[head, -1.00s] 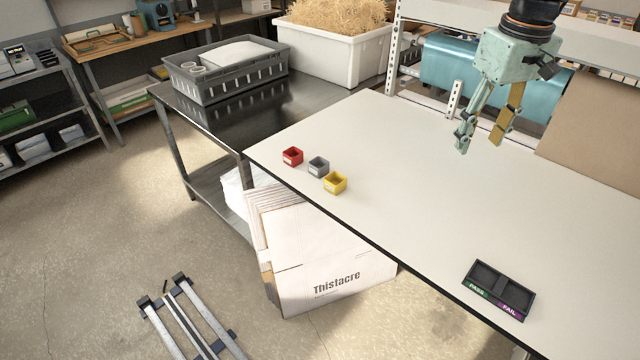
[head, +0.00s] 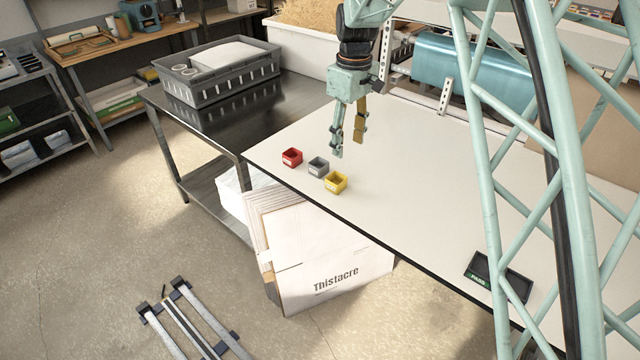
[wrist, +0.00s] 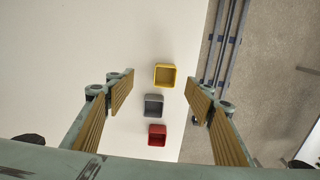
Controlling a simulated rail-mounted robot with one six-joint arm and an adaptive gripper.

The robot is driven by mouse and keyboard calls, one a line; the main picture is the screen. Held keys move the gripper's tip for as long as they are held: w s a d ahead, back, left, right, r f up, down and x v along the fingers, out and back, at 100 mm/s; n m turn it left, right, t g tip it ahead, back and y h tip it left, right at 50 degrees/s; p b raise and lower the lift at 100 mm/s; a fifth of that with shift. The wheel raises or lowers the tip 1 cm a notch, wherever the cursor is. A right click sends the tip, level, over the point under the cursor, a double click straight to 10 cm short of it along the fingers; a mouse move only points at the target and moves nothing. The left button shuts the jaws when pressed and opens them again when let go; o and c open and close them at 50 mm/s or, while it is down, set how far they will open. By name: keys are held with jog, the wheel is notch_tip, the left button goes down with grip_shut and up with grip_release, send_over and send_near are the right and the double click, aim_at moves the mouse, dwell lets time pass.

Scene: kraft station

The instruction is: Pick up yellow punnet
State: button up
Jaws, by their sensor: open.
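The yellow punnet (head: 335,182) is a small open square box near the front edge of the white table, at the right end of a row of three. It also shows in the wrist view (wrist: 165,75), upright and seemingly empty, between the lines of my fingers. My gripper (head: 347,148) is open and empty, pointing down above the table, a little behind and above the yellow punnet. In the wrist view both padded fingers (wrist: 165,100) stand wide apart, and nothing is between them at their height.
A grey punnet (head: 318,166) sits close beside the yellow one, and a red punnet (head: 292,157) lies beyond it. A black pass/fail tray (head: 482,268) is at the right, partly hidden by my arm. The table (head: 420,170) between is clear.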

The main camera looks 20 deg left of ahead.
jog(key=a, duration=0.1)
jog(key=a+f, duration=0.1)
jog(key=shift+s+a+f+n, duration=0.2)
jog(key=shift+a+n, duration=0.1)
jog(key=shift+a, duration=0.1)
send_near(336, 178)
jog(key=shift+s+d+f, duration=0.35)
jog(key=shift+s+f, duration=0.15)
jog(key=shift+s, duration=0.2)
jog(key=shift+s+d+f, duration=0.3)
jog(key=shift+s+f, duration=0.2)
jog(key=shift+s, duration=0.2)
jog(key=shift+f, duration=0.1)
jog(key=shift+s+f, duration=0.1)
jog(key=shift+f, duration=2.4)
jog(key=shift+c, duration=0.9)
jog(key=c, duration=0.7)
